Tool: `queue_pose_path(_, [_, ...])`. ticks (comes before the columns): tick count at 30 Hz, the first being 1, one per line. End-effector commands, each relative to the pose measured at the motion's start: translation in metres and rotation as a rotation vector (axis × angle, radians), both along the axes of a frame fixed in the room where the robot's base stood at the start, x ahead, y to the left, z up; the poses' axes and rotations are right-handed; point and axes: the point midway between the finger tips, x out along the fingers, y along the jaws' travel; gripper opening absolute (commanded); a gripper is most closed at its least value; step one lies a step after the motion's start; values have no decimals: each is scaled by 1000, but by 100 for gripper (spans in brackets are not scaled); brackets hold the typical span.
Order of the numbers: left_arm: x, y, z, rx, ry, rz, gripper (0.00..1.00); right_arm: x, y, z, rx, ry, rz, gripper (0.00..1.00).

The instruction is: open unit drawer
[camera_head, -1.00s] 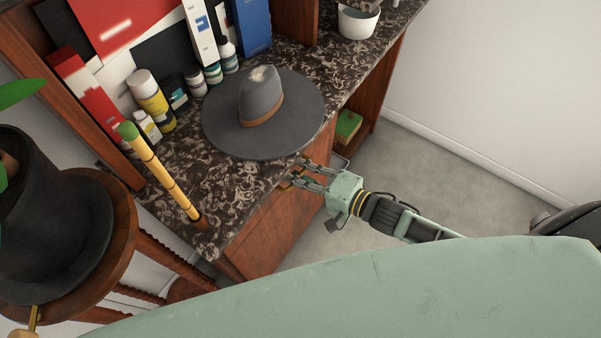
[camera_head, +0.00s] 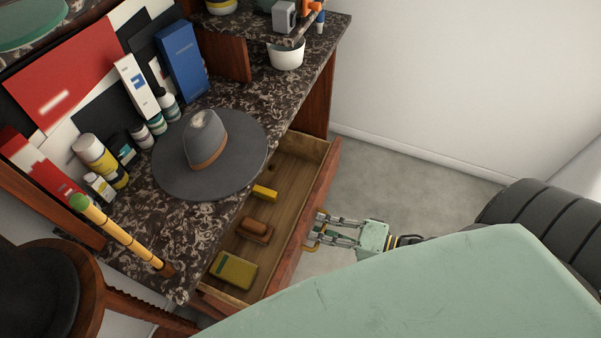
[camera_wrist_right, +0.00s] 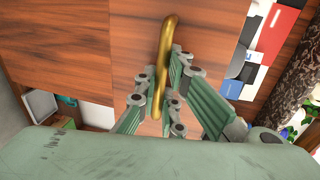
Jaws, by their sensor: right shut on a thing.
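The unit drawer (camera_head: 318,196) is pulled well out from under the dark marbled top, and its wooden inside shows. It holds a yellow-green box (camera_head: 233,270), a brown object on a small base (camera_head: 255,229) and a small yellow block (camera_head: 265,192). My right gripper (camera_head: 318,230) is at the drawer's front, shut on the brass handle (camera_head: 310,246). In the right wrist view the handle (camera_wrist_right: 166,50) runs between the fingers (camera_wrist_right: 165,100), in front of the reddish wood face. My left gripper is not in view.
A grey hat (camera_head: 205,150) lies on the marbled top (camera_head: 207,227) just behind the drawer. A white bowl (camera_head: 286,54) is at the far end. A stool (camera_head: 92,290) stands at left. Grey floor (camera_head: 390,180) is clear at right.

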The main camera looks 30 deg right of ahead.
Motion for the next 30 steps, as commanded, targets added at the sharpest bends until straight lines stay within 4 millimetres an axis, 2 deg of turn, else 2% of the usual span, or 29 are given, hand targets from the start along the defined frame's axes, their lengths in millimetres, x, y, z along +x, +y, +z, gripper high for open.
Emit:
queue_pose_path(6, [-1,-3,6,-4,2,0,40,-30,-24,0,-2,3,0,0])
queue_pose_path(12, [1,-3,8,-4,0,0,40,-45,-36,0,-2,1,0,0])
queue_pose_path(27, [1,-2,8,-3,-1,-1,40,-50,-39,0,-1,0,1,0])
queue_pose_path(28, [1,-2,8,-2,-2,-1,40,-50,-39,0,-1,-1,0,10])
queue_pose_path(30, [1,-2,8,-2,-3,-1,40,-50,-39,0,-1,0,1,16])
